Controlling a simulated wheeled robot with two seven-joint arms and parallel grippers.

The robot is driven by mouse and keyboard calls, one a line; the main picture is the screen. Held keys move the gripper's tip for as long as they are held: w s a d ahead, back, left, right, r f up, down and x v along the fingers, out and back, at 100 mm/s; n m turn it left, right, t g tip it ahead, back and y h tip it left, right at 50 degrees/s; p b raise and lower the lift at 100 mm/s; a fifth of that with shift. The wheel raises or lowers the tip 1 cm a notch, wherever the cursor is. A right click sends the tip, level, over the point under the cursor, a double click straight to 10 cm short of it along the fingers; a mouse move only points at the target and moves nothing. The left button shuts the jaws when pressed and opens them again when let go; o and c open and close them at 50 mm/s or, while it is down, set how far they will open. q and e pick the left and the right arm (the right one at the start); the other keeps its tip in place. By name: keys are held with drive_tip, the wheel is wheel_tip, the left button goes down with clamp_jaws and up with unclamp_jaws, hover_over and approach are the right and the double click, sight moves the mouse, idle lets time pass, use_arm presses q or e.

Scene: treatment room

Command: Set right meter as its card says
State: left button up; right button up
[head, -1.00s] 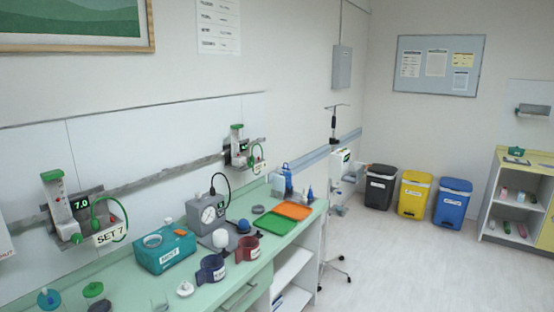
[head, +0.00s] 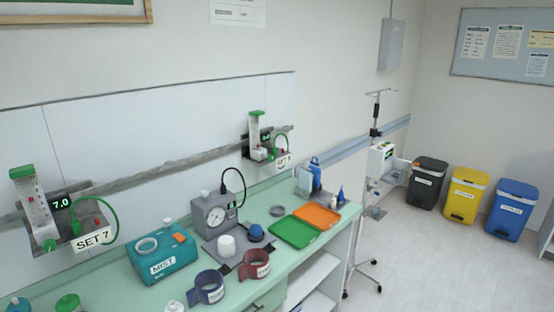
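Two flow meters hang on the grey wall rail in the head view. The right meter (head: 256,136) has a clear tube with a green cap, a small dark display, a green hose loop and a card (head: 283,161) whose text is too small to read surely. The left meter (head: 34,208) shows 7.0 on its display (head: 62,203), and its card (head: 93,238) reads SET 7. Neither of my grippers is in view.
The green counter (head: 187,284) below holds a teal MIST box (head: 164,258), a grey gauge unit (head: 216,213), two cuffs (head: 207,288), a green tray (head: 293,231) and an orange tray (head: 316,216). A wheeled stand (head: 375,190) and bins (head: 465,195) stand right. Open floor lies in front of them.

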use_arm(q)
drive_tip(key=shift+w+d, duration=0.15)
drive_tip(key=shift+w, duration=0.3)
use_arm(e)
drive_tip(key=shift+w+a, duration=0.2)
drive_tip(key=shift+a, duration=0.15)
